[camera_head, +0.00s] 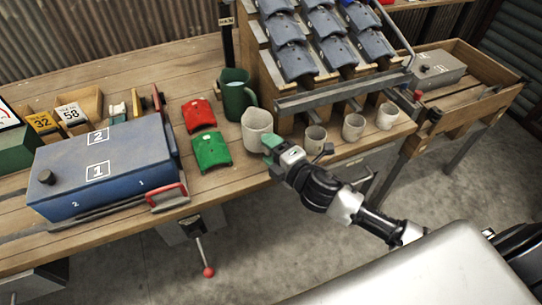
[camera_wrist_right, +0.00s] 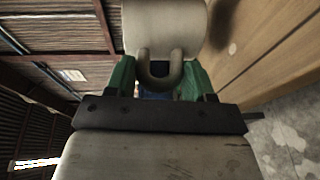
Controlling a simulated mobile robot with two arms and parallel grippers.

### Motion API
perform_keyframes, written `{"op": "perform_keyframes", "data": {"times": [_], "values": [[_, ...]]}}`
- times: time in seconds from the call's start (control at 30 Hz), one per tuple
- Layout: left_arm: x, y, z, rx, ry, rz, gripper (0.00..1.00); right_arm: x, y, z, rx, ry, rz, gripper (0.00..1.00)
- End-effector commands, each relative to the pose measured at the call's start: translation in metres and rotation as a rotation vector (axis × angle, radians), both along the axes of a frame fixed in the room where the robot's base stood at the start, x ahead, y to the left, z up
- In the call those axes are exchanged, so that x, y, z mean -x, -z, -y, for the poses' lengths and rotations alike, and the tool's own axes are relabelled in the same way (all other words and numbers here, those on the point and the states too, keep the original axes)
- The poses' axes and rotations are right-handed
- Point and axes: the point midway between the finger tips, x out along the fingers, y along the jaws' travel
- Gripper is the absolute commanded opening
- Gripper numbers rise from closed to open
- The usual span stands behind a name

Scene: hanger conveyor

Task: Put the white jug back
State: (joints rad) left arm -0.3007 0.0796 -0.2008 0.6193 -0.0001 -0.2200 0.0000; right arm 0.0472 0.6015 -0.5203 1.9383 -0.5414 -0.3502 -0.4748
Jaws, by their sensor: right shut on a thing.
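The white jug (camera_head: 256,123) is upright at the front part of the workbench, just right of the green pad. My right gripper (camera_head: 272,147) reaches in from the lower right and is shut on the jug's handle. In the right wrist view the jug's body (camera_wrist_right: 165,25) is at the top, and its looped handle sits between the green fingers of the gripper (camera_wrist_right: 160,75). I cannot tell whether the jug's base touches the bench. My left gripper is not in view.
A dark green jug (camera_head: 236,95) stands close behind the white one. Red (camera_head: 198,115) and green (camera_head: 211,151) pads lie to the left, then a blue box (camera_head: 105,165). Several small cups (camera_head: 353,126) stand right, below the slanted rack (camera_head: 300,45). The workbench (camera_head: 200,75) has bare wood behind the pads.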

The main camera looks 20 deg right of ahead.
Motion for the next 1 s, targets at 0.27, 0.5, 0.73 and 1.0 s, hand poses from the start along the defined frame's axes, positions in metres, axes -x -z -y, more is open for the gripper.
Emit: {"op": "perform_keyframes", "data": {"times": [0.27, 0.5, 0.73, 1.0], "values": [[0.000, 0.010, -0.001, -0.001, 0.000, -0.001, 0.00, -0.002, 0.030, -0.001, -0.003, 0.001, -0.003, 0.19], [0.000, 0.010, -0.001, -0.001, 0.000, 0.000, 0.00, -0.002, 0.035, -0.001, 0.000, -0.001, 0.000, 0.19], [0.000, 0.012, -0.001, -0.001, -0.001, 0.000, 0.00, -0.001, 0.039, -0.001, 0.000, 0.000, -0.001, 0.58], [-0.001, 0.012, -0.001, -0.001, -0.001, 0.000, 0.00, -0.001, 0.038, -0.001, -0.001, 0.000, -0.001, 0.79]]}}
